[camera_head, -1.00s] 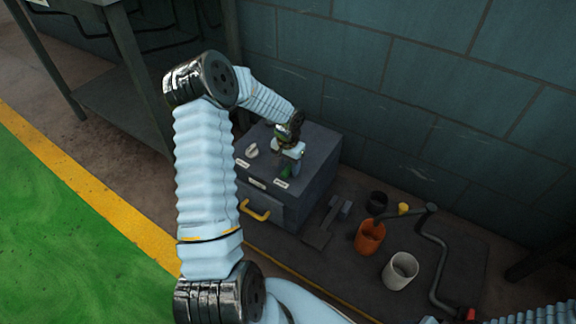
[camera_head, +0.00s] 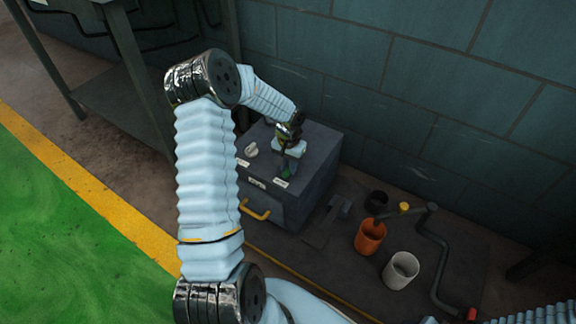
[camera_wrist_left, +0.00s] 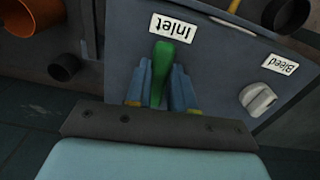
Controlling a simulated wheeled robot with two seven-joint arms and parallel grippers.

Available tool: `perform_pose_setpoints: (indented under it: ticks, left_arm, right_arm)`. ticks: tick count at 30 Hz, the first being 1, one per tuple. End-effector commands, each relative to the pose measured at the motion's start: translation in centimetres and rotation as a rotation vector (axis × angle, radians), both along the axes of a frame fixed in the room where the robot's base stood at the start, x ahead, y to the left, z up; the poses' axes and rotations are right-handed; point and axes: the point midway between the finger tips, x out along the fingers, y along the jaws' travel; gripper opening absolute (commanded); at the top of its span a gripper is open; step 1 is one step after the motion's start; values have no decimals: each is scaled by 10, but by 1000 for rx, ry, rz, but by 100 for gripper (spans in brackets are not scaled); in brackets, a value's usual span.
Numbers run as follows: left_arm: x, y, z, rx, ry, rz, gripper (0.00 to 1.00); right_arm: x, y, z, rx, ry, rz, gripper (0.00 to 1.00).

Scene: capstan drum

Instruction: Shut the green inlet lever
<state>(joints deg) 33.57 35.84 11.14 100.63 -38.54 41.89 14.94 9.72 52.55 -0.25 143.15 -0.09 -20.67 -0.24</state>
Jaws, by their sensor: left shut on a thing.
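The green inlet lever (camera_wrist_left: 160,68) shows in the left wrist view, just below the white "Inlet" label (camera_wrist_left: 172,28). My left gripper (camera_wrist_left: 160,84) has a blue finger on each side of the lever and is shut on it. In the head view my left gripper (camera_head: 288,152) is over the top of the grey box (camera_head: 318,160), and a small green part of the lever (camera_head: 286,173) shows beneath it. The lever's base is hidden by the fingers. My right gripper is not in view.
A pale bleed knob (camera_wrist_left: 258,99) sits beside the lever under a "Bleed" label. The box has a yellow handle (camera_head: 255,212) on its front. To its right stand an orange cup (camera_head: 369,237), a white cup (camera_head: 400,270) and a dark crank (camera_head: 437,255).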

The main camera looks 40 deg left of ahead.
Motion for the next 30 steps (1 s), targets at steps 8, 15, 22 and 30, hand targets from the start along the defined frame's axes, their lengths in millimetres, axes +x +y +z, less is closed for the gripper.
perform_pose_setpoints:
  ticks: [8,15,22,30]
  left_arm:
    - [4,-9,-2,2,-4,210,0]
    - [8,-17,-2,2,-2,438,0]
    - [14,-23,0,1,-2,658,0]
    - [23,-29,1,2,-1,914,0]
  right_arm:
    - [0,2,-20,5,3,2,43]
    - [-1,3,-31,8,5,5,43]
    - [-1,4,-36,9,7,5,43]
    - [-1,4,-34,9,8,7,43]
